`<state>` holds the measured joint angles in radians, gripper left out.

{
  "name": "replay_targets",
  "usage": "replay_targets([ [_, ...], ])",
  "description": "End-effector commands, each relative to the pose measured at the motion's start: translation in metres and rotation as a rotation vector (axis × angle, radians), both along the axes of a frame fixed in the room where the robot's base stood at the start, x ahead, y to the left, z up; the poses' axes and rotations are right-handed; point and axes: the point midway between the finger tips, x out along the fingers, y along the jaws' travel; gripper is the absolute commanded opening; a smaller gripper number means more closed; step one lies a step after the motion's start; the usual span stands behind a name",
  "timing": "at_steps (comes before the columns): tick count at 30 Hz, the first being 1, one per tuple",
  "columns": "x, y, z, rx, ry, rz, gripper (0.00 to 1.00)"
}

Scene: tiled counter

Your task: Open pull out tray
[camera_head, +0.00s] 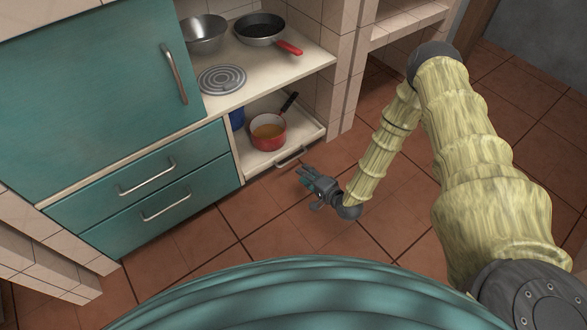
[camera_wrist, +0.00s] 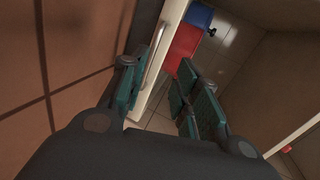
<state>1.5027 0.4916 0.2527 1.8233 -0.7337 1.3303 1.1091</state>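The pull-out tray (camera_head: 262,161) is the low cream shelf under the counter, with a metal bar handle (camera_head: 291,158) on its front edge. A red pot (camera_head: 268,136) stands on it. My gripper (camera_head: 305,180) is in front of the handle, low over the floor, a short gap from it in the head view. In the wrist view my gripper (camera_wrist: 165,70) has its teal-padded fingers spread, with the handle (camera_wrist: 154,53) and tray front (camera_wrist: 173,22) ahead, near the left finger. Nothing is held. Contact with the handle cannot be made out.
A blue container (camera_head: 237,118) stands behind the tray's left edge. Teal drawers (camera_head: 146,192) are to the left, and a tiled pillar (camera_head: 342,95) is to the right. A pan (camera_head: 261,29) and metal bowl (camera_head: 205,33) sit above. The tiled floor (camera_head: 250,215) before the tray is clear.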

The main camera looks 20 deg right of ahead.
Motion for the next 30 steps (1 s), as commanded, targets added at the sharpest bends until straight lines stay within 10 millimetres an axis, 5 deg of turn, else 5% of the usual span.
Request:
replay_targets([
  [3,0.011,-0.013,-0.022,0.049,-0.038,-0.022,0.31],
  [11,0.022,-0.022,-0.028,0.101,-0.075,-0.038,0.31],
  [30,0.101,0.007,-0.046,0.101,-0.076,-0.036,0.31],
])
